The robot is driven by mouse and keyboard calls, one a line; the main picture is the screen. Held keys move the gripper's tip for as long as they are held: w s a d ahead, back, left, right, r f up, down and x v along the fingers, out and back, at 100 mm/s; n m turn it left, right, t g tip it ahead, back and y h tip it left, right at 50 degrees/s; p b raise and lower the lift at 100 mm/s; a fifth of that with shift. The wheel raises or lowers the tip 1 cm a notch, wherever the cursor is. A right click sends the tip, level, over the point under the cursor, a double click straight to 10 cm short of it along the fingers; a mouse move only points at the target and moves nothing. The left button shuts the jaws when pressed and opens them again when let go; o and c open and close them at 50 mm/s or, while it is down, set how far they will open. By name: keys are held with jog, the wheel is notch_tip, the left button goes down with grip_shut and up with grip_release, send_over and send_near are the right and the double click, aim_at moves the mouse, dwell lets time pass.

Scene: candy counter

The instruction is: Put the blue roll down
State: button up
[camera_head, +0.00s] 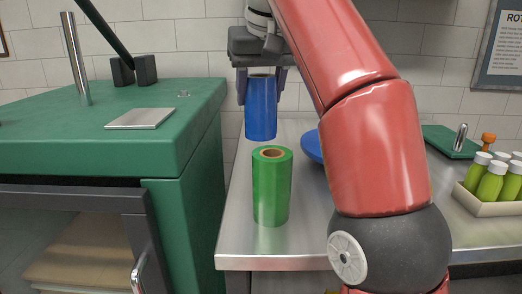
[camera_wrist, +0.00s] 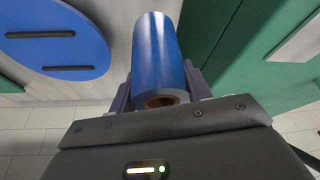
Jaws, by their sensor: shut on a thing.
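The blue roll (camera_head: 261,112) is upright in my gripper (camera_head: 262,86), with one finger on each side near its top. It is over the back of the steel counter (camera_head: 240,235), behind the green roll; I cannot tell whether its bottom touches the counter. In the wrist view the blue roll (camera_wrist: 158,55) sits between the fingers of my gripper (camera_wrist: 158,88), its cored end towards the camera. The green roll (camera_head: 272,192) stands upright on the counter, nearer the camera.
A blue round object (camera_head: 312,146) is partly hidden behind my arm; it also shows in the wrist view (camera_wrist: 55,35). A green cabinet (camera_head: 190,150) stands at the left. Bare counter surrounds the green roll.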

aim_at(264, 101)
notch_tip(264, 101, down, 4)
jog(key=shift+s+f, duration=0.1)
jog(key=shift+f+b, duration=0.65)
jog(key=shift+f, duration=1.6)
jog(key=shift+f, duration=0.2)
jog(key=o, duration=0.7)
jog(key=shift+f+b, duration=0.15)
jog(key=shift+b, duration=0.4)
jog(key=p+v, duration=0.1)
jog(key=v, duration=0.2)
jog(key=p+v, duration=0.1)
jog(key=v, duration=0.3)
jog(key=shift+w+a, duration=0.1)
jog(key=shift+w, duration=0.1)
jog(key=shift+s+r, duration=0.25)
jog(key=shift+r, duration=0.35)
